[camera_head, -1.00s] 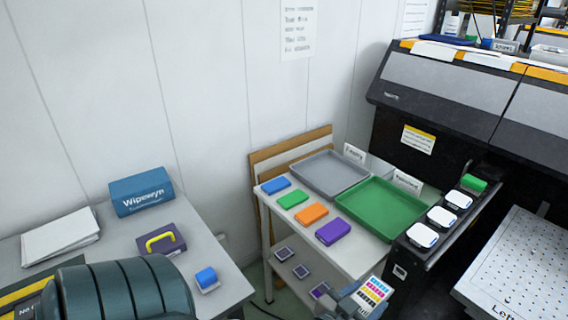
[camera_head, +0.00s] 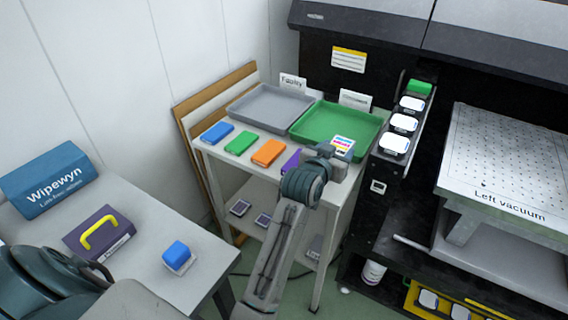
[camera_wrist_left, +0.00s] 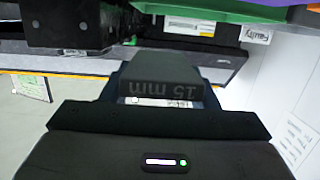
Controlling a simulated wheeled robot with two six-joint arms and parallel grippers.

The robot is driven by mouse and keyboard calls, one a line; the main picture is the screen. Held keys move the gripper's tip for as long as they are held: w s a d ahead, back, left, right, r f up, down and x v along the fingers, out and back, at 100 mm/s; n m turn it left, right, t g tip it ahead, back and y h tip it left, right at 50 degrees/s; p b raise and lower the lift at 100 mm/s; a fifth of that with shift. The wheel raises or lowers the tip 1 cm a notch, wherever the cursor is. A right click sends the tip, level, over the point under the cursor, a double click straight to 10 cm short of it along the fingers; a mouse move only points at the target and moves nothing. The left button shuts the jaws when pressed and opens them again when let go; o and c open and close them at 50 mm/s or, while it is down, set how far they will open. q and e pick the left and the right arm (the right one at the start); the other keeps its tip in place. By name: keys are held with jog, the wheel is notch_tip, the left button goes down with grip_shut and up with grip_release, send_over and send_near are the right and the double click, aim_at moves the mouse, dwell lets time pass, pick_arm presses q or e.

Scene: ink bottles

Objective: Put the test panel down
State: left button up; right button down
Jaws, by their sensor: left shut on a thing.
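The test panel (camera_head: 343,146), a small white card with colour patches, is in my left gripper (camera_head: 332,158). That gripper is shut on it. In the head view the panel overlaps the front right part of the green tray (camera_head: 312,118); I cannot tell whether it touches the tray. The grey tray (camera_head: 262,100) beside it looks empty and has a "Faulty" card (camera_head: 291,82) behind it. In the left wrist view the gripper body marked "15 mm" fills the middle and mostly hides the panel. My right gripper is not in view.
Blue (camera_head: 217,133), green (camera_head: 240,143), orange (camera_head: 268,153) and partly hidden purple (camera_head: 291,161) blocks line the cart's front edge. A dark rail with white-capped bottles (camera_head: 403,122) stands close to the right of the green tray. The grey tray has free room.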

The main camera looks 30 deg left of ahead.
pick_arm(q)
notch_tip(320, 180, down, 10)
jog(key=shift+r, duration=0.25)
dwell(0.3)
jog(key=o, duration=1.1)
jog(key=shift+f, duration=0.1)
jog(key=shift+c, duration=0.2)
